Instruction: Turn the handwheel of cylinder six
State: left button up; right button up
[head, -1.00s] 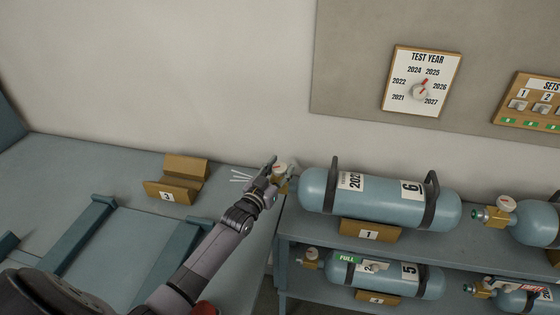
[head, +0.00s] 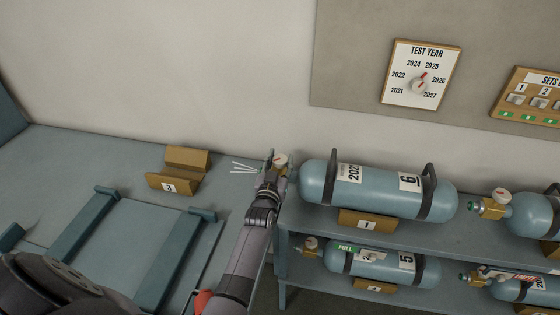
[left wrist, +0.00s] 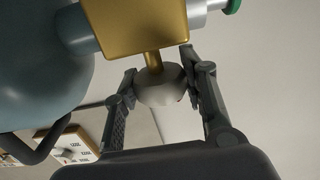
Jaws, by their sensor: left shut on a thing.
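Cylinder six (head: 385,194) is a blue-grey tank lying on the top shelf in the brass-coloured cradle marked 1 (head: 367,221), with its valve end to the left. A pale round gauge (head: 281,160) shows at the valve. My left gripper (head: 272,166) is at this valve and hides much of it. My right gripper is not in view.
Cylinder five (head: 385,268) lies on the shelf below. Other cylinders (head: 532,216) stand close on the right. An empty cradle marked 3 (head: 180,168) sits on the blue bench to the left. Short white lines (head: 243,168) show left of the valve. A test year dial (head: 420,84) hangs behind.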

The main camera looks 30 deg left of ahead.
aim_at(278, 166)
pick_arm(q)
jog(key=shift+r, duration=0.1)
jog(key=o, duration=1.2)
jog(key=v, duration=0.7)
jog(key=shift+s, duration=0.25)
dwell(0.3)
